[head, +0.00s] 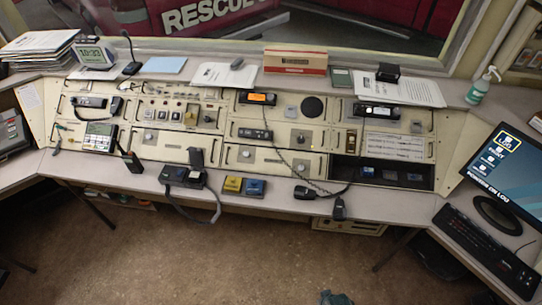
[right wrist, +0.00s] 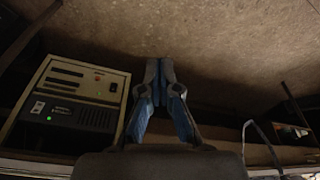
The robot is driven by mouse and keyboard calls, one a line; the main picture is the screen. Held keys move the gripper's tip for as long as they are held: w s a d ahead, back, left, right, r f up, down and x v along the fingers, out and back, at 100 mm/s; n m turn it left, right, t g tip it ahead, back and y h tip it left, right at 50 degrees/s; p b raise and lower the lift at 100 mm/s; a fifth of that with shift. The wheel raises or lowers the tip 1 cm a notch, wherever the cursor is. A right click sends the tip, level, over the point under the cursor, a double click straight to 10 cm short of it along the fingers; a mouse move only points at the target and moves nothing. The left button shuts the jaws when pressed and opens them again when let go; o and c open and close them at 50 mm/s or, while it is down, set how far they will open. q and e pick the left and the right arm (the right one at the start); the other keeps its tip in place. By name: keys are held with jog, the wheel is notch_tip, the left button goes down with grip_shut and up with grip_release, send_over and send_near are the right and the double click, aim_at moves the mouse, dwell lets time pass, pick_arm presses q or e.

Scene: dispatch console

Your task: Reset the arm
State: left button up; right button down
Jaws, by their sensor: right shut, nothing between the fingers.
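My right gripper (right wrist: 159,78) shows in the right wrist view with its two bluish fingers together and nothing between them. It hangs clear over the brown carpet, touching nothing that I can see. In the head view a small blue-grey part at the bottom edge (head: 335,298) looks like the tip of this gripper, low in front of the console (head: 270,145). The rest of the right arm is outside the head view. My left gripper and left arm do not show in either view.
A beige unit (right wrist: 75,95) with a green light stands left in the right wrist view. The desk holds radios, handsets, yellow and blue boxes (head: 243,186), a monitor (head: 508,170) and a keyboard (head: 485,250). The carpet (head: 200,265) before the desk is mostly free.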

jog(key=s+f, duration=0.6)
jog(key=f, duration=0.7)
jog(key=s+d+f+g, duration=0.1)
jog(key=s+f, duration=0.5)
jog(key=f, duration=0.6)
jog(key=shift+s+d+f, duration=0.2)
jog(key=shift+d+f, duration=0.1)
jog(key=shift+f, duration=0.05)
